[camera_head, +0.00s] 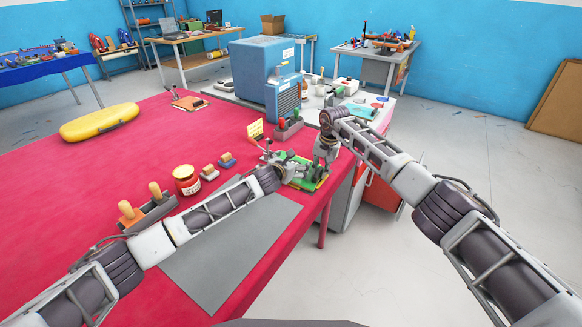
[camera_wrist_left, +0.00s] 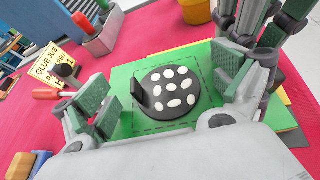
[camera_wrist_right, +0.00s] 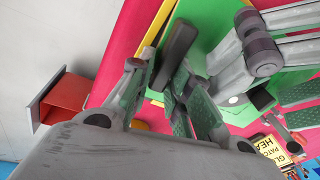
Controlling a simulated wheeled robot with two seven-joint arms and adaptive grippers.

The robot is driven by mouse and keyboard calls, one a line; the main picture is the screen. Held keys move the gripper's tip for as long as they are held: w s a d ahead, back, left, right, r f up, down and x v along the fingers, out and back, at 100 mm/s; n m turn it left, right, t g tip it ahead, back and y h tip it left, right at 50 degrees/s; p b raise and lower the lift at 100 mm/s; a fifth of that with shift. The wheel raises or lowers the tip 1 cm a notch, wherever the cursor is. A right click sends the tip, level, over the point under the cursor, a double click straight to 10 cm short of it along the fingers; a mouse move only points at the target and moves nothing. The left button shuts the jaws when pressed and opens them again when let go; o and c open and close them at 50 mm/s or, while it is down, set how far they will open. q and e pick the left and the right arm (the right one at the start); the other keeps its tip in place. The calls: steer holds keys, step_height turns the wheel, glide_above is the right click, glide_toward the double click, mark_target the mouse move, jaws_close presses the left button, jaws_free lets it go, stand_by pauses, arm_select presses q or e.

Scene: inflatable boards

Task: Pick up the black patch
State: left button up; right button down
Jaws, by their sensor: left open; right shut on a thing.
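The black patch (camera_wrist_left: 170,93), a round disc with several white dots and a small upright black tab at its left, lies on the green sheet (camera_wrist_left: 150,128) inside a dashed outline. My left gripper (camera_wrist_left: 172,88) is open, with one finger on each side of the patch. In the head view my left gripper (camera_head: 292,168) is over the sheet at the table's right edge. My right gripper (camera_wrist_right: 158,88) is beside it, shut on a dark grey bar (camera_wrist_right: 178,42) that I cannot identify. In the right wrist view the patch is mostly hidden by the left gripper.
A yellow sign (camera_head: 255,130) and a block with red and green tops (camera_head: 289,127) stand just beyond. A blue machine (camera_head: 268,75) stands behind.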

arm_select(q)
steer(key=shift+c, duration=0.3)
arm_select(e)
steer(key=shift+s+d+f, duration=0.15)
steer(key=shift+d+f, duration=0.3)
steer(key=shift+f, duration=0.05)
arm_select(q)
steer(key=c, duration=0.8)
steer(key=shift+r, duration=5)
steer(key=shift+c, duration=0.2)
arm_select(e)
steer(key=c, duration=1.7)
jaws_free()
steer(key=o, duration=0.4)
steer(key=shift+d, duration=0.1)
arm_select(q)
steer(key=shift+d, duration=0.25)
arm_select(e)
steer(key=shift+o, duration=0.3)
